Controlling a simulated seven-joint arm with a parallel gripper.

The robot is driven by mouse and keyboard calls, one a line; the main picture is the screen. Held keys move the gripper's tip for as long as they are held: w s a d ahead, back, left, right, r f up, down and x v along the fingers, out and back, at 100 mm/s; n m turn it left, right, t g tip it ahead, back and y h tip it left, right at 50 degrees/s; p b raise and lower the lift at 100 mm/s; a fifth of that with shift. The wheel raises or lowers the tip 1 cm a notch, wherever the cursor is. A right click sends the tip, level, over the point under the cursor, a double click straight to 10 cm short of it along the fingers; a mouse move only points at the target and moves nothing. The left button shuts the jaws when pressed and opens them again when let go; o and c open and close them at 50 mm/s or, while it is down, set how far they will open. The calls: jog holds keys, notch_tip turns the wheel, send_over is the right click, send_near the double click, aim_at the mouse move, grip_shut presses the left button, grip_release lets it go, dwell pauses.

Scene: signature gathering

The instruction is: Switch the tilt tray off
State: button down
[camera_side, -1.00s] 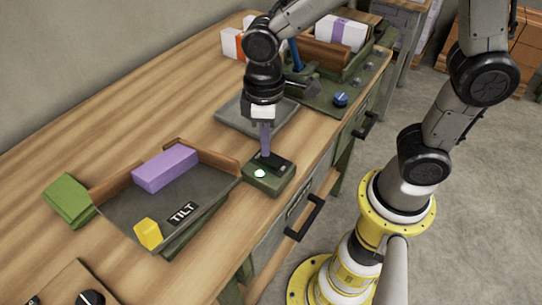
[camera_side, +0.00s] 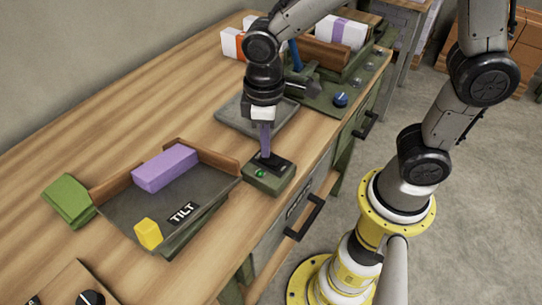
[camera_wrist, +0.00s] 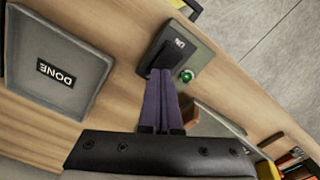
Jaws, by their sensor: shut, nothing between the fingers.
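The tilt tray (camera_side: 150,207), a dark tray with brown raised edges and a TILT label (camera_side: 183,213), stands on the bench. A purple block (camera_side: 164,168) and a yellow block (camera_side: 148,233) lie on it. Right of it is a small green switch box (camera_side: 262,186) with a black top plate and a green lamp (camera_side: 260,174), which looks dark green. My gripper (camera_side: 265,154) is shut and empty, pointing down with its purple fingertips at the black plate. In the wrist view the fingertips (camera_wrist: 160,75) cover part of the plate beside the green lamp (camera_wrist: 186,76).
A grey DONE tray (camera_wrist: 58,62) lies just behind the box. A green block (camera_side: 69,200) is left of the tilt tray. A green station with a blue knob (camera_side: 340,99) and white packages (camera_side: 340,33) stands at the back.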

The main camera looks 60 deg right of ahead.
notch_tip(320, 180, up, 6)
jog(key=shift+r, duration=0.15)
dwell(0.6)
